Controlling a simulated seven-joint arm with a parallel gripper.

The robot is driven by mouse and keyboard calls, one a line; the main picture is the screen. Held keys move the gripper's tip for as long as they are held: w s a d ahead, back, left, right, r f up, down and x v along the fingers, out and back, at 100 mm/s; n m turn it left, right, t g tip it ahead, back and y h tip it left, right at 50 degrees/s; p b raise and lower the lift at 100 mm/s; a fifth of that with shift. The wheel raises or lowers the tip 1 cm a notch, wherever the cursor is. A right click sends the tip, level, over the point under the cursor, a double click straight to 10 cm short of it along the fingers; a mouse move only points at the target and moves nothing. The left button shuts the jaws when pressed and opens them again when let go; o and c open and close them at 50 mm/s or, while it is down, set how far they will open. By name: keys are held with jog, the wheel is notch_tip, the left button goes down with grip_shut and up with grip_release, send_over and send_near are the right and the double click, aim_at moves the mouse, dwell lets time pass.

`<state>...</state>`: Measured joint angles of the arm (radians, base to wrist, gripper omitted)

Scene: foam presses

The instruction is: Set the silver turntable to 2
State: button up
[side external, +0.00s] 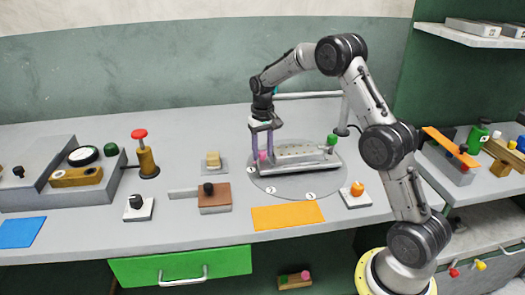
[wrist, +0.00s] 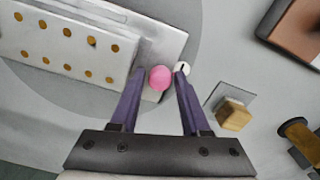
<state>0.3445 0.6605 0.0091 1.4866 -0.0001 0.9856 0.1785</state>
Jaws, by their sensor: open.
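The silver turntable (side external: 325,183) is a flat grey disc on the bench, with small round white number labels near its front and left edge. A silver block fixture with a pink knob (side external: 263,155) at its left end and a green knob (side external: 332,140) at its right end sits on it. My gripper (side external: 262,158) points down at the left end, open, with its two purple fingers on either side of the pink knob. In the wrist view the pink knob (wrist: 160,77) lies between the fingertips, and a white label (wrist: 182,67) shows beside the right one. Finger contact is unclear.
A brown block with a black knob (side external: 214,197) and a tan cube (side external: 213,159) stand left of the turntable. An orange mat (side external: 288,216) lies in front. A white box with an orange knob (side external: 356,193) is close at right front. A red-topped post (side external: 146,155) stands further left.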

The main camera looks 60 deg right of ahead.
grip_shut()
jog(key=shift+r, duration=0.1)
dwell(1.2)
